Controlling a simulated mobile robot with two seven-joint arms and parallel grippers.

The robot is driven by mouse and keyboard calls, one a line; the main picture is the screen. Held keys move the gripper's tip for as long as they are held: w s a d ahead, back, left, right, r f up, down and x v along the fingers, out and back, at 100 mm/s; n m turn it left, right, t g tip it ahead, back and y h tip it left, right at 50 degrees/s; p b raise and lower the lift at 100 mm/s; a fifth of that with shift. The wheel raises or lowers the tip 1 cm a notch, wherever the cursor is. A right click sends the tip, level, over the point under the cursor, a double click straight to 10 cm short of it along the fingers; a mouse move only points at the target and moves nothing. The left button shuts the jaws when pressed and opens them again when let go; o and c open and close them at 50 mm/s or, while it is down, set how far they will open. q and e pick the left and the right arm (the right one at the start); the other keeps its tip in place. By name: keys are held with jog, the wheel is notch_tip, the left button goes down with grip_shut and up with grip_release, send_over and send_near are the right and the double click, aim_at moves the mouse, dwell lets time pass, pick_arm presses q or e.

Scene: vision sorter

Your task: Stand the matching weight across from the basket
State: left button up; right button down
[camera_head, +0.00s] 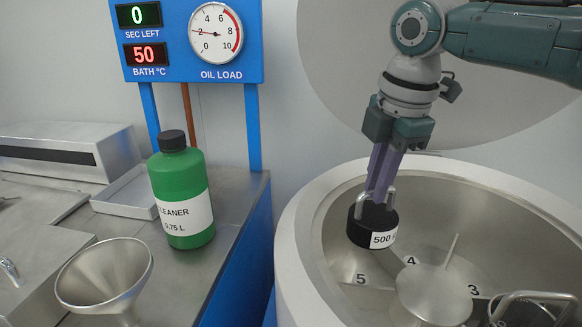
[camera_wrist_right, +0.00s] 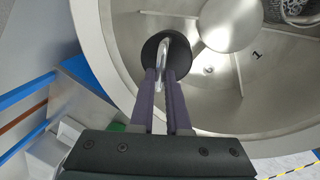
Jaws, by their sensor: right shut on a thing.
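A black round weight (camera_head: 365,232) has a metal loop handle and a white label reading 500, its last character cut off. My right gripper (camera_head: 379,193) is shut on the handle and holds the weight above the inside of the round metal drum (camera_head: 300,215). In the right wrist view the weight (camera_wrist_right: 182,62) hangs beneath the fingers (camera_wrist_right: 162,76), over the drum floor. The wire basket (camera_head: 535,312) shows in part at the lower right of the head view, and at the top right of the wrist view (camera_wrist_right: 298,10). My left gripper is not in view.
A central hub (camera_head: 433,292) and dividers split the drum; numbers 5, 4 and 3 show. A panel (camera_head: 190,75) reads 0 sec, 50 °C, with the oil load needle near 2. A green cleaner bottle (camera_head: 180,190) and a funnel (camera_head: 105,280) stand on the left counter.

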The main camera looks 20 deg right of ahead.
aim_at(370, 215)
notch_tip(370, 215, down, 2)
jog(key=shift+b, duration=0.75)
notch_tip(370, 215, down, 2)
jog(key=shift+f+b, duration=0.1)
jog(key=shift+b, duration=0.4)
jog(key=shift+f+b, duration=2.1)
jog(key=shift+f, duration=1.2)
jog(key=c, duration=0.8)
grip_release()
